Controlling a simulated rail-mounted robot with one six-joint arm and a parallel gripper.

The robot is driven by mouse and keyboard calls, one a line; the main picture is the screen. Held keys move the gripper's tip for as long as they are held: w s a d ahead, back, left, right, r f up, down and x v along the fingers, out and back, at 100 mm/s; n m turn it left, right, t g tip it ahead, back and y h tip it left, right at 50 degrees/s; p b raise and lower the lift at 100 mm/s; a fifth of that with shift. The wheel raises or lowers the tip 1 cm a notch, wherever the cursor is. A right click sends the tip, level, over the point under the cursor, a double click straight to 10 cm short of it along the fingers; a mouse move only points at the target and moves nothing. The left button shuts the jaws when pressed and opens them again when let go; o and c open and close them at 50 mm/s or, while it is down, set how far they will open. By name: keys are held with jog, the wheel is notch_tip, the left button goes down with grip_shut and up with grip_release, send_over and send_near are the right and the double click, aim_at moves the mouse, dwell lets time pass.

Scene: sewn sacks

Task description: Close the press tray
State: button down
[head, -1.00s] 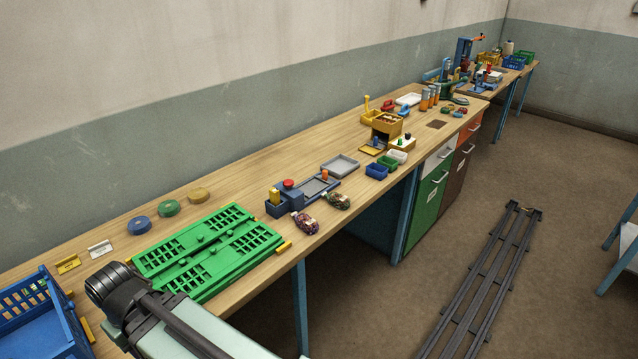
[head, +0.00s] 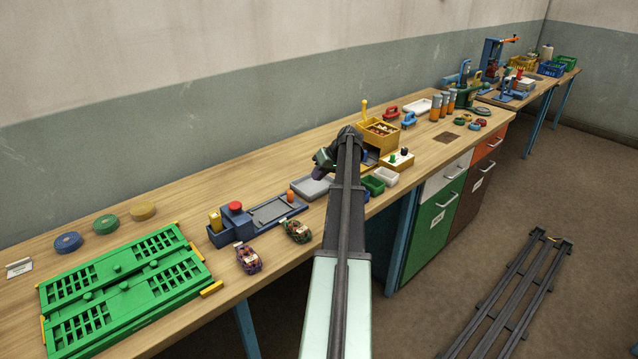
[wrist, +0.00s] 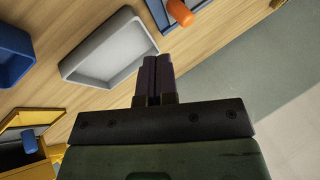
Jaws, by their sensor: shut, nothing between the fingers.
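The press (head: 236,218) is a blue-grey body with a red button on top and a yellow block at its left end. Its flat blue-grey tray (head: 272,211) extends to the right of the body, with an orange knob (head: 290,195) at the far end. The tray's end and the orange knob (wrist: 179,12) show at the top of the wrist view. My gripper (head: 321,172) is above the bench, to the right of the knob and apart from it. Its dark fingers (wrist: 154,64) are together and empty.
A loose grey tray (wrist: 110,50) lies beside the press tray, close to my fingers in the wrist view. Two sacks (head: 297,230) lie in front of the press. Green (head: 372,185) and white bins and a yellow box (head: 376,136) stand right of my gripper. A green fixture (head: 120,290) lies left.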

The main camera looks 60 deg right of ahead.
jog(key=shift+n, duration=0.7)
jog(key=b+x, duration=0.7)
jog(key=x, duration=0.2)
jog(key=shift+w+a+b, duration=0.15)
jog(key=shift+w+b, duration=0.05)
jog(key=shift+b, duration=0.1)
jog(key=shift+w+a+f, duration=0.15)
jog(key=shift+w+f, duration=0.1)
jog(key=shift+w, duration=0.15)
jog(key=shift+r, duration=0.1)
